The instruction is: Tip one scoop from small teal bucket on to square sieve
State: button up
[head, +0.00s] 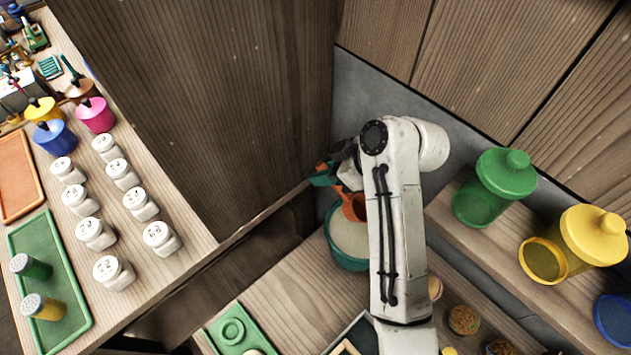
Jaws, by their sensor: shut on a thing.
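My gripper (338,174) is at the back of the counter, partly hidden behind my own arm. It is shut on an orange-brown scoop (354,207). The scoop is over the small teal bucket (334,258), which is filled with a pale grainy material. The scoop's bowl is partly hidden, so I cannot tell whether it holds anything or touches the material. A dark square frame with a pale wooden edge (349,347) is cut off at the bottom, left of my arm. I cannot tell whether it is the square sieve.
A green tray (213,327) with a green ring lies at the bottom. Small bowls (463,320) sit right of my arm. The left counter holds several white jars (113,272). A wooden panel (215,110) stands left of the bucket.

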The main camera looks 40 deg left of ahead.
jog(key=shift+w, duration=0.15)
jog(key=shift+f+b, duration=0.75)
jog(key=shift+f, duration=0.05)
notch_tip(320, 180, down, 11)
jog(key=b, duration=0.8)
dwell(0.4)
notch_tip(320, 180, up, 8)
jog(key=p, duration=0.6)
jog(key=shift+r+p, duration=0.2)
jog(key=shift+p, duration=0.1)
dwell(0.3)
